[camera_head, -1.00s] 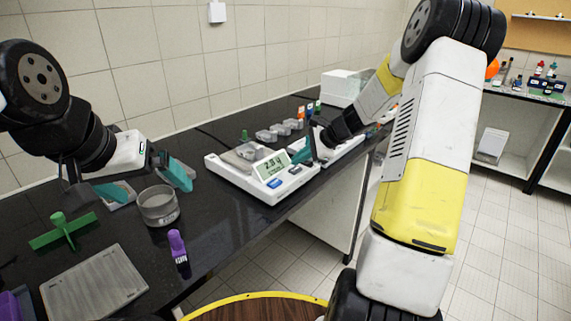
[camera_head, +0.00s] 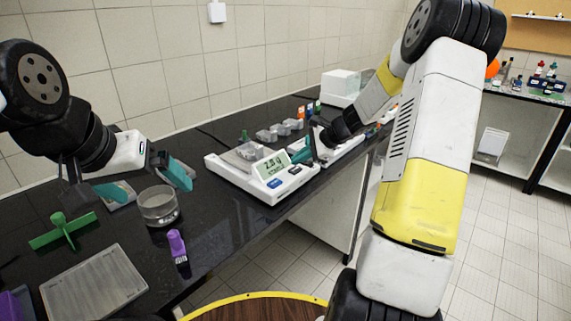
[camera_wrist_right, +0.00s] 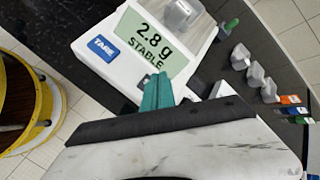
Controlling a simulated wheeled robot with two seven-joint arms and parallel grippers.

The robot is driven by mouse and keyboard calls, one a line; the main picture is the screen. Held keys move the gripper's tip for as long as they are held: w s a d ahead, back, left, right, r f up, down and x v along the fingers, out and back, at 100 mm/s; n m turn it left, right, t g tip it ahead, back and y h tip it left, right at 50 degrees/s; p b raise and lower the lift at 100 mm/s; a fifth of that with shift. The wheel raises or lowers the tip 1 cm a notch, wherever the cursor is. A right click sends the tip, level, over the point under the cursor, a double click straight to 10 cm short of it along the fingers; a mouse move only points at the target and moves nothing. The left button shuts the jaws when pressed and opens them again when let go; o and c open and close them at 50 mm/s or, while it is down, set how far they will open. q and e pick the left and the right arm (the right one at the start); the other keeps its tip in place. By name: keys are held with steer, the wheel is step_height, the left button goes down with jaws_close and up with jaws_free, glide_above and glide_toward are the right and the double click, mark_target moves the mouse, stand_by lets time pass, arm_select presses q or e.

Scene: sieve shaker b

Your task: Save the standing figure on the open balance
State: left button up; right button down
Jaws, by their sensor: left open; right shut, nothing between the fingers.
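The open balance (camera_head: 225,172) is a white unit on the black bench, with a weighing dish (camera_head: 243,154) on its pan. Its display (camera_head: 270,166) reads 2.8 g and STABLE in the right wrist view (camera_wrist_right: 147,42). A blue TARE key (camera_wrist_right: 103,47) is clear there; in the head view, a blue key (camera_head: 274,184) and a darker key (camera_head: 295,170) sit below the display. My right gripper (camera_head: 306,150) is shut and empty, its teal fingertips over the balance's front right end. My left gripper (camera_head: 145,183) is open and empty above the bench, behind the glass dish.
A round clear dish (camera_head: 159,207), a green cross-shaped tool (camera_head: 62,232), a purple-capped item (camera_head: 178,250) and a flat grey plate (camera_head: 95,284) lie on the left bench. Several small trays (camera_head: 280,131) stand behind the balance. A second white device (camera_head: 335,150) is beside it.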

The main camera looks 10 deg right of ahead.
mark_target(298, 170)
steer(key=shift+f, duration=0.1)
steer(key=shift+f, duration=0.3)
steer(key=shift+f, duration=0.5)
stand_by(0.8)
steer(key=shift+r, duration=0.9)
steer(key=shift+r, duration=0.15)
steer(key=shift+r, duration=2.35)
